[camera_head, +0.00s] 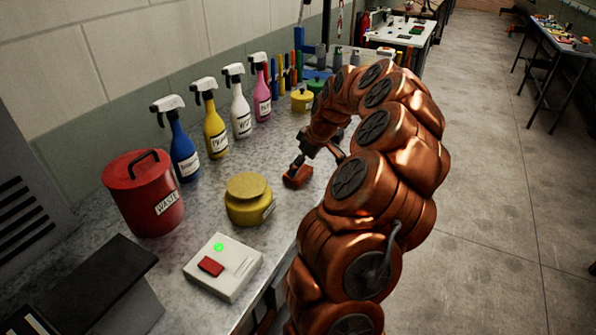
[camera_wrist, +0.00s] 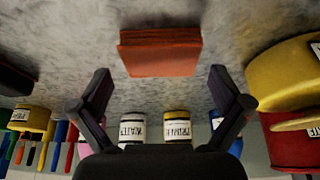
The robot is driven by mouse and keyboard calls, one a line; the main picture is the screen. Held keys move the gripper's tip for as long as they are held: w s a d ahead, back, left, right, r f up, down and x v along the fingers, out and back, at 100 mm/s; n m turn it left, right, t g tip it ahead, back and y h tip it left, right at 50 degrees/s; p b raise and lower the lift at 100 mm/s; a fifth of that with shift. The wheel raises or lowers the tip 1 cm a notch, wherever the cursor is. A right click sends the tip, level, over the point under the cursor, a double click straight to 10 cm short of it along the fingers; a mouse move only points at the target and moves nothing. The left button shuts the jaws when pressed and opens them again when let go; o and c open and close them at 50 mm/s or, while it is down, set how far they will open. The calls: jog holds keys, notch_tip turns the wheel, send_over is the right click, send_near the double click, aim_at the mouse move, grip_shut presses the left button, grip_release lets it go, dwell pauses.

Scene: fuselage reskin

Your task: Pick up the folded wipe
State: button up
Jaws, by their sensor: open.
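The folded wipe (camera_head: 297,176) is an orange-red, flat, squarish pad lying on the grey speckled counter. In the wrist view the wipe (camera_wrist: 160,53) sits just beyond my fingertips, roughly centred between them. My gripper (camera_wrist: 160,88) is open and empty, with its two dark fingers spread wider than the wipe. In the head view my gripper (camera_head: 317,155) is close to the wipe at the counter's right side, partly hidden by my copper arm. I cannot tell whether a finger touches the wipe.
A yellow lidded jar (camera_head: 248,200) stands left of the wipe, with a red waste can (camera_head: 145,195) farther left. Several spray bottles (camera_head: 215,130) line the wall. A white box (camera_head: 222,267) with a green light stands nearer. The counter around the wipe is clear.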

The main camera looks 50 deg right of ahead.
jog(key=shift+x, duration=1.2)
jog(key=c, duration=0.7)
jog(key=shift+r, duration=0.15)
jog(key=shift+r+b, duration=0.55)
jog(key=shift+r, duration=1.05)
jog(key=shift+s+a, duration=0.15)
jog(key=shift+s, duration=0.1)
jog(key=s+a+b, duration=0.1)
jog(key=s+a, duration=0.1)
jog(key=s, duration=0.2)
jog(key=s+a+r+b, duration=0.1)
jog(key=s+a+b, duration=0.1)
jog(key=s+a, duration=0.1)
jog(key=s+a+b, duration=0.2)
jog(key=s+a, duration=0.1)
jog(key=s, duration=0.3)
jog(key=shift+a+r, duration=0.25)
jog(key=shift+r, duration=0.1)
